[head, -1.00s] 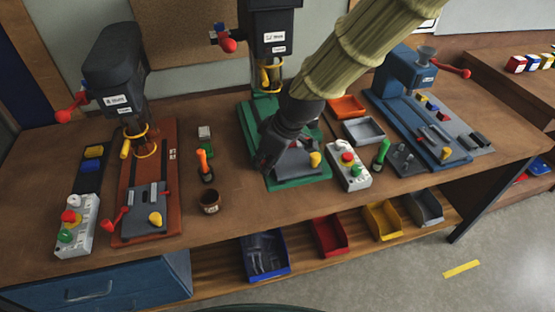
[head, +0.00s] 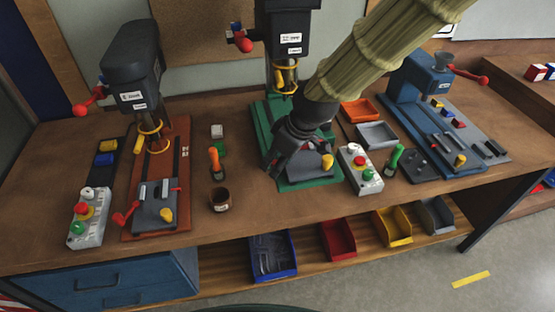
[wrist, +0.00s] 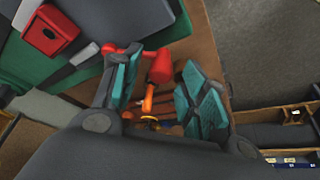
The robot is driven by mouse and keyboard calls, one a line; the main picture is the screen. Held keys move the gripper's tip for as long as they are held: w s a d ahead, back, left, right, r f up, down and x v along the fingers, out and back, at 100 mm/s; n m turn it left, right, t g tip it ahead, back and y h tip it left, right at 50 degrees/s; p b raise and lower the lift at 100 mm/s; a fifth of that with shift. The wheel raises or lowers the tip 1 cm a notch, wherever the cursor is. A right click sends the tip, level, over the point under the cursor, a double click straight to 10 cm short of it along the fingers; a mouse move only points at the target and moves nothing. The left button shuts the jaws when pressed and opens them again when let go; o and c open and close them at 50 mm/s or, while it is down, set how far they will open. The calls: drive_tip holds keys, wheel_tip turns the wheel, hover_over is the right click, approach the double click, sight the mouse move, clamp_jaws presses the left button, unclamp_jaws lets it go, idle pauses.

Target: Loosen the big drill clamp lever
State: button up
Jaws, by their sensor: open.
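The big drill (head: 288,35) stands mid-bench on a green base (head: 258,120), with a grey clamp block (head: 312,163) on it. My gripper (head: 274,170) is low at the left of this block, and my arm hides part of the drill. In the wrist view my gripper (wrist: 168,92) is open, its teal-padded fingers spread. A red lever knob (wrist: 160,67) shows between the fingers, nearer the left one. The left finger partly hides the lever's link to the clamp. I cannot tell whether a finger touches it.
To the left are an orange-handled screwdriver (head: 214,160), a dark cup (head: 220,200) and a smaller drill (head: 132,75). To the right are a button box (head: 360,170), trays (head: 376,134) and a blue machine (head: 420,80). Bare bench lies in front of the green base.

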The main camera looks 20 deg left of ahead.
drive_tip(key=v, duration=1.2)
drive_tip(key=shift+f, duration=0.1)
